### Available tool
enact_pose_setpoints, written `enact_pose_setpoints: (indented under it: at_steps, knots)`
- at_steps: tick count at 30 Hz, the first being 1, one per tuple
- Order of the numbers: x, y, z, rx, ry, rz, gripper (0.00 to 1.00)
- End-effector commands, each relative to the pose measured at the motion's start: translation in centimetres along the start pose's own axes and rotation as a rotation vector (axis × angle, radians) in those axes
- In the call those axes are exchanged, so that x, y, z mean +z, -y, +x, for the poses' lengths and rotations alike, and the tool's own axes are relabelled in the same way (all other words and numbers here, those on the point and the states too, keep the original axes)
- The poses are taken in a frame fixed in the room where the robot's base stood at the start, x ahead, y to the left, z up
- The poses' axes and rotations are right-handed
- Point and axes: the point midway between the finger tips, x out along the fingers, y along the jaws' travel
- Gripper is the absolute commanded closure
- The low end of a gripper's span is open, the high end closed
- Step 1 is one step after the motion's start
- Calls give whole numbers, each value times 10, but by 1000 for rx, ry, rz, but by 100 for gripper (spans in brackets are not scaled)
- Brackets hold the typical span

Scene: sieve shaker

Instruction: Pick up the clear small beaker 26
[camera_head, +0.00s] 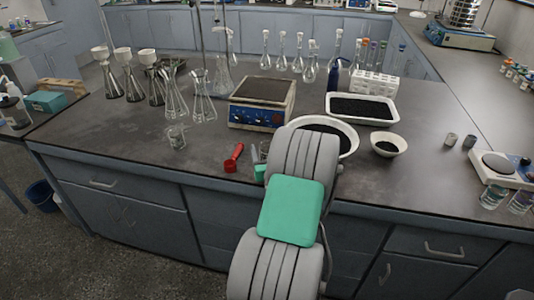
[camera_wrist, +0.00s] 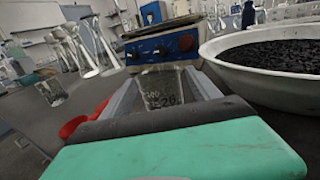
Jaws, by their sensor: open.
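A clear small beaker (camera_wrist: 161,90) with white markings stands between the two fingers of my gripper (camera_wrist: 160,78) in the wrist view. The fingers are open, one on each side of it; I cannot tell whether either touches it. In the head view my arm mostly hides this spot, and only part of my gripper (camera_head: 260,165) shows beside the red scoop. A second clear small beaker (camera_head: 177,137) stands farther left on the bench; it also shows at the left of the wrist view (camera_wrist: 51,92). I cannot read which beaker is number 26.
A red scoop (camera_head: 234,156) lies just left of my gripper. A balance with a blue front (camera_head: 257,117) stands behind it. A large white bowl of dark grains (camera_wrist: 262,80) is close on the right. Glass flasks (camera_head: 202,108) stand at the back left.

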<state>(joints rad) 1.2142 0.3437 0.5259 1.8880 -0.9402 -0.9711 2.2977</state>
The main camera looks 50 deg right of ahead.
Motion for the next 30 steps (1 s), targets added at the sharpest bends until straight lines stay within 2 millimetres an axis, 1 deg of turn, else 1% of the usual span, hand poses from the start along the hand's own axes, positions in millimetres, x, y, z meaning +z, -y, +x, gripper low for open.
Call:
enact_pose_setpoints:
  at_steps: [6,30]
  knots:
    - [0,1,1,-2,0,-1,30]
    - [0,2,0,-3,-1,-2,96]
